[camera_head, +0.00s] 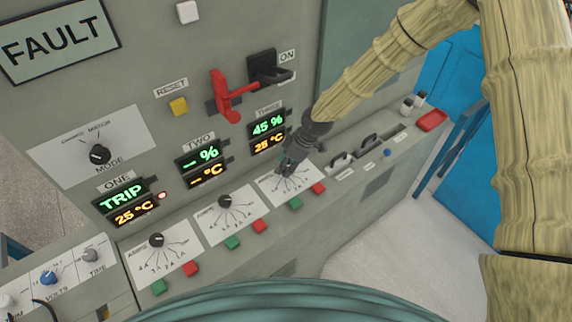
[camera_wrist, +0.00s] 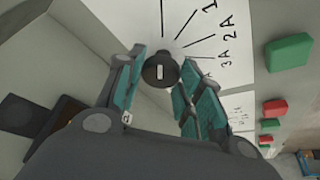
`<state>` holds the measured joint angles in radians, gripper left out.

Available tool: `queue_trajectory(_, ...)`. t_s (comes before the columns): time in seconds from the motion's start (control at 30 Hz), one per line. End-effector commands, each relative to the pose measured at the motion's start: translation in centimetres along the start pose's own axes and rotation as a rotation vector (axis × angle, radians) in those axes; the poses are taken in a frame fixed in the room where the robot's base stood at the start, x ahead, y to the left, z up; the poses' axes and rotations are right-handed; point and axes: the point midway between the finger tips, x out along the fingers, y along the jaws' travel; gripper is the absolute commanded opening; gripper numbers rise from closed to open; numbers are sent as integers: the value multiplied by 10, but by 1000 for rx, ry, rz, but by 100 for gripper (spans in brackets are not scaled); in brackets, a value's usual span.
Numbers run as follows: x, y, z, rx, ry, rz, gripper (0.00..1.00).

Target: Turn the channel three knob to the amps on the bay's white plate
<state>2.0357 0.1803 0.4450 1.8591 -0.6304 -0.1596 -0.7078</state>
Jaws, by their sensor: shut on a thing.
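The channel three knob (camera_wrist: 160,72) is dark and round, with a short white mark on its face, in the wrist view. It sits on a white dial plate (camera_wrist: 215,12) printed with lines and amp values, including 2A and 3A. My gripper (camera_wrist: 163,75) has a finger on each side of the knob and is shut on it. In the head view my gripper (camera_head: 285,163) reaches down to the channel three dial plate (camera_head: 309,189) and hides the knob. The value the knob points at cannot be told. No white plate giving a bay's amps is readable.
Displays for three (camera_head: 268,132) show 45 % and 25 °C.

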Motion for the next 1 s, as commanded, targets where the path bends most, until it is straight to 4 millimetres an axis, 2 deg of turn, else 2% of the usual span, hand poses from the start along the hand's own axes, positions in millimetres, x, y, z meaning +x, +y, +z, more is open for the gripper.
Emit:
queue_trajectory(0.6,1,-2,0,349,-2,148,13)
queue_trajectory(1.0,0,-2,-1,432,0,180,13)
